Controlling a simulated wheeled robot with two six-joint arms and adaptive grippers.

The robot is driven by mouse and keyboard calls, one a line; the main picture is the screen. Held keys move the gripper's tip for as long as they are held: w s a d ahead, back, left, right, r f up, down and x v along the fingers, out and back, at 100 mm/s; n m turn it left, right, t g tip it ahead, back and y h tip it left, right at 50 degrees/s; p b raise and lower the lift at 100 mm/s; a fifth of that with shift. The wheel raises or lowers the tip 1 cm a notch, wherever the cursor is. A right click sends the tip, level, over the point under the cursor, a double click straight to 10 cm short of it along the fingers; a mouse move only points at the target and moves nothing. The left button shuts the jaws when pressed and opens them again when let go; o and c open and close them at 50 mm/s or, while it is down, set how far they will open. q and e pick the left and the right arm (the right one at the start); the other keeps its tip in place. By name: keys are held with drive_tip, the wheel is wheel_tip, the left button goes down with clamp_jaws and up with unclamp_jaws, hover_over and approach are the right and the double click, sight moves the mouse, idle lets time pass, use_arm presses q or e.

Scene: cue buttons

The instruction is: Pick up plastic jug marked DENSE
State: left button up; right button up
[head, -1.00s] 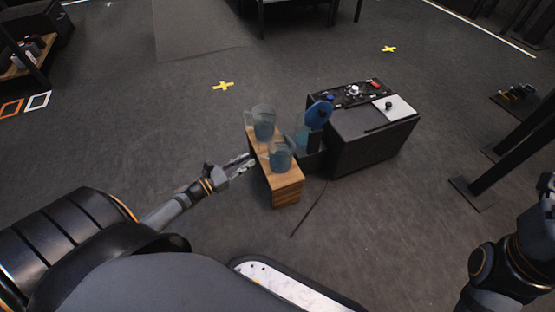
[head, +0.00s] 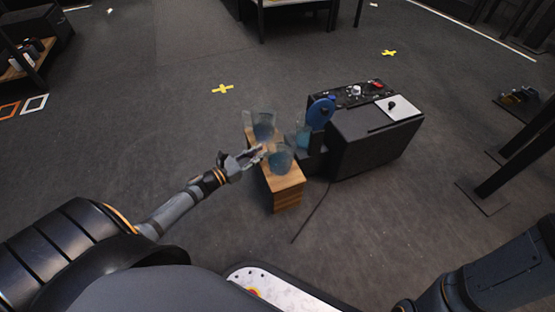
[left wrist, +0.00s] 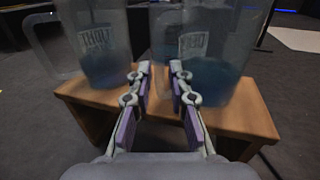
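Two clear plastic jugs with blue liquid stand upright on a small wooden stand (head: 287,197): a far jug (head: 263,128) and a near jug (head: 279,160). In the left wrist view they are the left jug (left wrist: 100,50) and the right jug (left wrist: 215,55). Both carry pale printed labels that I cannot read clearly, so I cannot tell which says DENSE. My left gripper (head: 260,153) is at the stand's left edge. In the left wrist view its fingers (left wrist: 159,72) are apart, with nothing held, pointing between the jugs. My right gripper is out of view.
A dark cabinet (head: 375,145) with controls on top stands right of the stand. A blue disc (head: 321,111) and another vessel with blue liquid (head: 302,136) are between them. A thin cable lies on the floor. The floor left of the stand is clear.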

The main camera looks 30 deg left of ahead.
use_arm(q)
drive_tip(key=shift+w, duration=0.1)
drive_tip(key=shift+c, duration=0.4)
clamp_jaws()
drive_tip(key=shift+r, duration=0.1)
